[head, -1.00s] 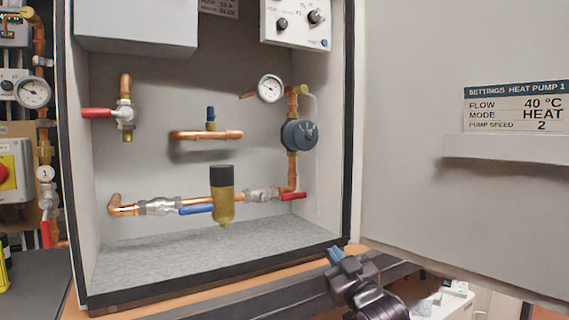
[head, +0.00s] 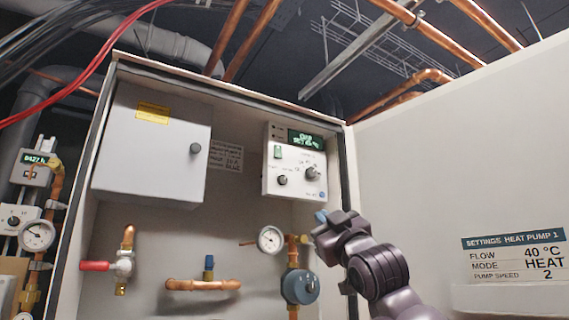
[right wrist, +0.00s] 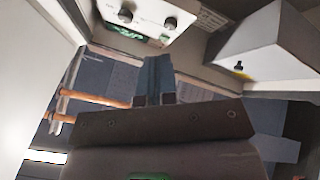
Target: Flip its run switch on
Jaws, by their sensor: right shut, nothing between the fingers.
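The white control panel (head: 285,186) is on the cabinet's back wall at upper right, with a lit green display (head: 306,138) and two black knobs. A small green switch (head: 278,152) sits at its upper left; whether it is on or off is too small to tell. My right gripper (head: 321,217) is shut and empty, below and right of the panel and apart from it. In the right wrist view the panel (right wrist: 148,17) shows upside down at the top, beyond the shut blue fingertips (right wrist: 157,78). My left gripper is not in view.
A grey box (head: 150,150) with a knob hangs left of the panel. The dial gauge (head: 270,239) and the blue pump (head: 299,286) are below it. The open door (head: 460,170) with a settings label (head: 514,257) bounds the right side. Copper pipes run overhead.

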